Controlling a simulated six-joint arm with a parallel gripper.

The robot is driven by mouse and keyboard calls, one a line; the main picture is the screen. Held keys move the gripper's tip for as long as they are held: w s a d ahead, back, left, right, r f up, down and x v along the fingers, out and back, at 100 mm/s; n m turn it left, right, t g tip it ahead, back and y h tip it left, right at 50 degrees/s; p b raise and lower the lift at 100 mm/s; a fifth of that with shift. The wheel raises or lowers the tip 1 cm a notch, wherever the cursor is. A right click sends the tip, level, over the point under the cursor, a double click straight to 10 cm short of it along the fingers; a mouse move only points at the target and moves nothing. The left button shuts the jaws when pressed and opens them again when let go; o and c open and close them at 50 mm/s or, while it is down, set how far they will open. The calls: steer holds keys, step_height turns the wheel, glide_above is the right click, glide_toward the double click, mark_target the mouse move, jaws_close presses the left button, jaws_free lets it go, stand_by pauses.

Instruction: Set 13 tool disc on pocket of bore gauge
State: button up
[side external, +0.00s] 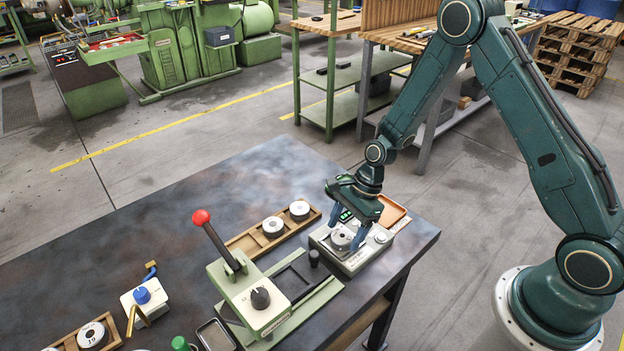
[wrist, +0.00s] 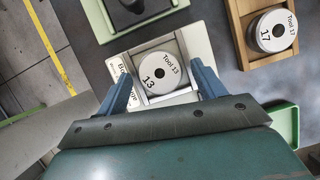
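The Tool 13 disc (wrist: 158,72), white-topped with a centre hole, lies face up over the square pocket of the pale bore gauge (wrist: 122,70). In the side view the disc (side external: 341,239) is on the gauge (side external: 352,262) near the table's right edge. It looks flat, but I cannot tell whether it is fully seated. My gripper (wrist: 160,78) is just above the gauge, with its blue fingers apart on either side of the disc. Gaps show between the fingers and the disc in the wrist view. My gripper (side external: 348,228) partly covers the gauge in the side view.
A wooden rack (side external: 246,240) with two discs stands left of the gauge; one disc reads Tool 17 (wrist: 271,31). A green press with a red-knobbed lever (side external: 248,291) stands at front left. An orange tray (side external: 391,212) is behind the gauge. The table's back left is clear.

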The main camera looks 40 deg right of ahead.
steer(key=shift+o, duration=0.2)
steer(key=w+v, duration=0.1)
steer(key=v, duration=1.2)
steer(key=shift+s+r, duration=0.45)
steer(key=s+a+r+n+t+h, duration=0.1)
steer(key=s+r+n+h, duration=0.1)
steer(key=s+r+n, duration=0.4)
steer(key=s+r+n+t+h, duration=0.1)
steer(key=s+r+n, duration=0.25)
steer(key=r, duration=0.55)
steer(key=s+r+n+t+h, duration=0.1)
steer(key=s+r+n, duration=0.4)
steer(key=s+n, duration=0.5)
steer(key=shift+s+t+h, duration=0.3)
steer(key=shift+s+t, duration=0.6)
steer(key=shift+s, duration=0.5)
steer(key=shift+d, duration=0.1)
steer(key=shift+c, duration=0.2)
